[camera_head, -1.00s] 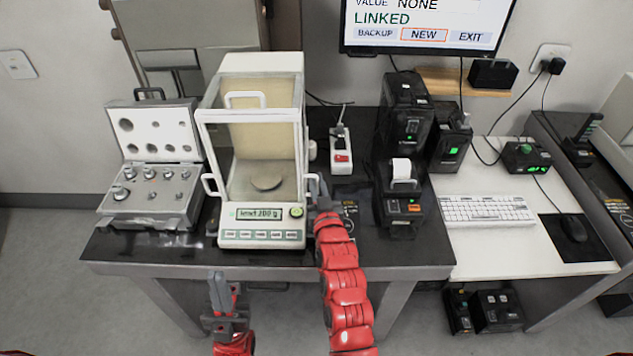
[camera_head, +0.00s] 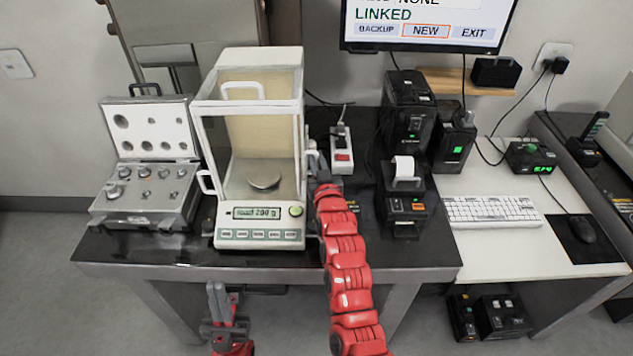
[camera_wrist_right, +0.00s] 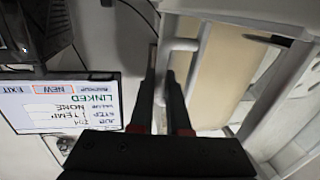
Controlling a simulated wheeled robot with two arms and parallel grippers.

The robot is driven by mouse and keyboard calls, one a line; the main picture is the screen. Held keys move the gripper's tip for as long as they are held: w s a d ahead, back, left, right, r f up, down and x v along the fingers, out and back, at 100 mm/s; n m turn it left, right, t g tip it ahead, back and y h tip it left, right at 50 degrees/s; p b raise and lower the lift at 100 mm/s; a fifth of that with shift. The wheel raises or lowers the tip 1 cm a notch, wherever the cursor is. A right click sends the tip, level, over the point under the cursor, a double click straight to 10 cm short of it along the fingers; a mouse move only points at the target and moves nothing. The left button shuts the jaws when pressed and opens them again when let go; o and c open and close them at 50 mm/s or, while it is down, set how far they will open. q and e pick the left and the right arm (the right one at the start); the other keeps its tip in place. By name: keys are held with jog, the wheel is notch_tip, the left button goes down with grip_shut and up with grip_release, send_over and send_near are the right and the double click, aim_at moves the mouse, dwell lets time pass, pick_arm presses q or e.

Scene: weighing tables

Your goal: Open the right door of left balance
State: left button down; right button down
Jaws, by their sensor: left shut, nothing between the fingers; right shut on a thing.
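The left balance (camera_head: 262,238) is a white weighing case with glass panes, a round pan (camera_head: 264,181) and a lit display. Its right side faces away from the head view, so the right door is mostly hidden there. In the right wrist view, the door's white bar handle (camera_wrist_right: 182,45) lies between the fingers, beside a pale frame and tan panel. My right gripper (camera_head: 318,168) is at the balance's right side, shut on this handle. How far the door stands open, I cannot tell. My left gripper (camera_head: 217,292) is shut and empty, below the table's front edge.
An open case of weights (camera_head: 145,200) stands left of the balance. A power strip (camera_head: 342,158), black devices and a small printer (camera_head: 404,205) stand to the right. A monitor (camera_head: 425,25) hangs behind. The table's front strip (camera_head: 160,262) is clear.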

jog(key=w+b, duration=0.4)
jog(key=w, duration=0.3)
jog(key=shift+w, duration=0.4)
jog(key=c, duration=1.2)
grip_release()
jog(key=shift+o, duration=0.2)
jog(key=shift+s, duration=0.1)
jog(key=s+d+b, duration=0.2)
jog(key=s+d, duration=0.1)
jog(key=s, duration=1.4)
jog(key=shift+d, duration=0.2)
